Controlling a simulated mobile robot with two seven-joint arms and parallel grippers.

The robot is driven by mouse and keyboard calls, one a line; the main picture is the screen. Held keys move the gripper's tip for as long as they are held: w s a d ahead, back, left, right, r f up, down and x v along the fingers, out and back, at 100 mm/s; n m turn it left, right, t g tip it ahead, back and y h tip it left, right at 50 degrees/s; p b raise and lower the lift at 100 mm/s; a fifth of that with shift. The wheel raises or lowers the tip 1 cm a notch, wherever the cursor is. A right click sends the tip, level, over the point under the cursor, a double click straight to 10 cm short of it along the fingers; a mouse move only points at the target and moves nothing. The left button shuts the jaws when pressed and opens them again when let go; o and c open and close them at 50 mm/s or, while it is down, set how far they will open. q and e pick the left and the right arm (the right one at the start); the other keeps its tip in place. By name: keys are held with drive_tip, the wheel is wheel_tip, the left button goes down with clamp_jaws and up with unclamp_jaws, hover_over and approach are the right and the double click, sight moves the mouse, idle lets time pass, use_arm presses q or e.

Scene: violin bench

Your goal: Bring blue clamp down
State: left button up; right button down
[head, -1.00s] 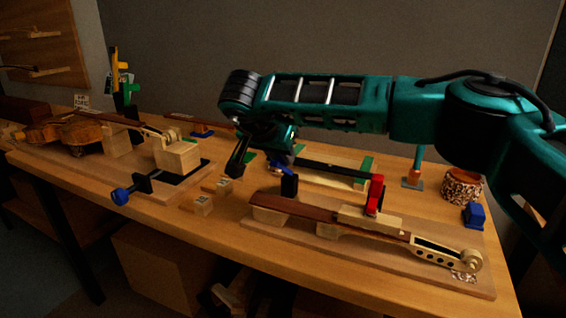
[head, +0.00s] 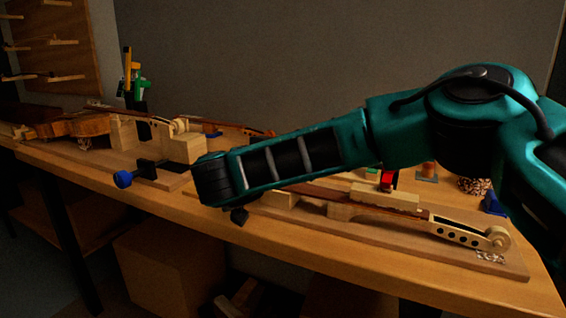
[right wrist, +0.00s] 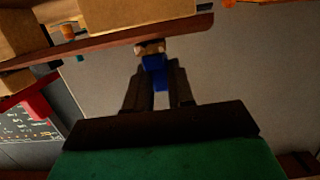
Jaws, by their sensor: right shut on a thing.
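In the right wrist view, a blue clamp part (right wrist: 153,70) sits between the dark fingers of my right gripper (right wrist: 158,85), which is shut on it. Its far end lies close to the edge of a brown wooden strip (right wrist: 130,38); I cannot tell if they touch. In the head view my right arm reaches across to the bench's front edge. Only a dark tip of the right gripper (head: 238,215) shows below the arm, and the held clamp is hidden. Another blue-knobbed clamp (head: 123,180) with a dark bar is at the left. My left gripper is not in view.
A violin neck (head: 455,233) lies on a wooden board (head: 400,247) along the front right. A red clamp (head: 388,179) stands behind it. A wooden block (head: 183,148) and a violin body (head: 85,125) are at the left. Open space lies before the bench edge.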

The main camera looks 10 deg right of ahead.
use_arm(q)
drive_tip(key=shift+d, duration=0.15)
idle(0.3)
use_arm(e)
drive_tip(key=c, duration=1)
unclamp_jaws()
drive_tip(key=shift+f, duration=0.1)
drive_tip(key=shift+o, duration=0.2)
use_arm(q)
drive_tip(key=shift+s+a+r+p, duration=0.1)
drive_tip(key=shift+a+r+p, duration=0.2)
drive_tip(key=shift+p, duration=0.55)
use_arm(e)
drive_tip(key=v, duration=1.3)
drive_tip(key=shift+f, duration=0.2)
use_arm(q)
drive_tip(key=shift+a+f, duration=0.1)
